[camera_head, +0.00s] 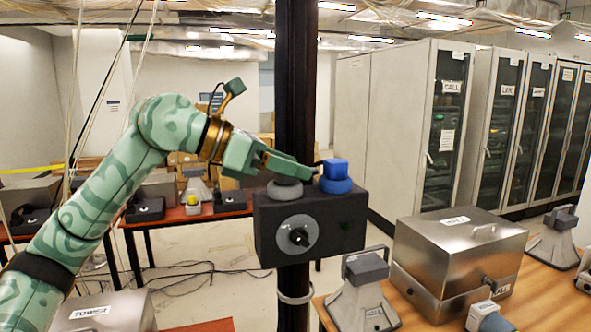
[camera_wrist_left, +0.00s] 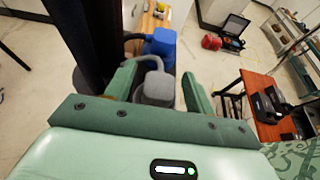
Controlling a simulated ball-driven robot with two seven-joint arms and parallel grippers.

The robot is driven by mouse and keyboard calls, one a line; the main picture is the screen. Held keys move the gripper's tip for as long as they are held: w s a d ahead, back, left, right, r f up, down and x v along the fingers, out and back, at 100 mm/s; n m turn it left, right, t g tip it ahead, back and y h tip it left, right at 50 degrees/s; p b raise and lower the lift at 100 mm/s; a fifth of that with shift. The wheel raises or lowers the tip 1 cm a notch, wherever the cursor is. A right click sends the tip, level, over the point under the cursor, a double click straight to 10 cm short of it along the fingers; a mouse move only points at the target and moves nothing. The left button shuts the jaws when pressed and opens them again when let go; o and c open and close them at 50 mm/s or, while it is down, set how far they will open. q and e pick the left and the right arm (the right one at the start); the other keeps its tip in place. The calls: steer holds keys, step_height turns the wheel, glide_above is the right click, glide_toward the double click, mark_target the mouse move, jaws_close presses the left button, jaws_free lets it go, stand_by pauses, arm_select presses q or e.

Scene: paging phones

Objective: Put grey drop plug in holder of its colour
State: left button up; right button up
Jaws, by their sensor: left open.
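A black box (camera_head: 330,225) on a dark post carries a grey round holder (camera_head: 285,190) and a blue round holder (camera_head: 336,186) on its top. A blue plug (camera_head: 335,169) stands in the blue holder; it also shows in the left wrist view (camera_wrist_left: 161,43). My left gripper (camera_head: 293,168) is just above the grey holder. In the left wrist view my left gripper (camera_wrist_left: 160,84) is open, its fingers either side of the grey plug (camera_wrist_left: 158,88), with a gap on the right. The plug appears at the grey holder; its seating is hidden. My right gripper is out of view.
The dark post (camera_head: 295,90) rises directly behind the box. A wooden table with a steel case (camera_head: 455,255) and grey phone units (camera_head: 362,292) stands at the right front. Another table with phones (camera_head: 190,213) is behind on the left. Cabinets line the right.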

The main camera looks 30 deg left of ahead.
arm_select(q)
steer(key=b+v, duration=0.2)
steer(key=v, duration=0.8)
steer(key=shift+s, duration=0.2)
steer(key=shift+a+r, duration=0.1)
steer(key=shift+a, duration=0.05)
stand_by(1.2)
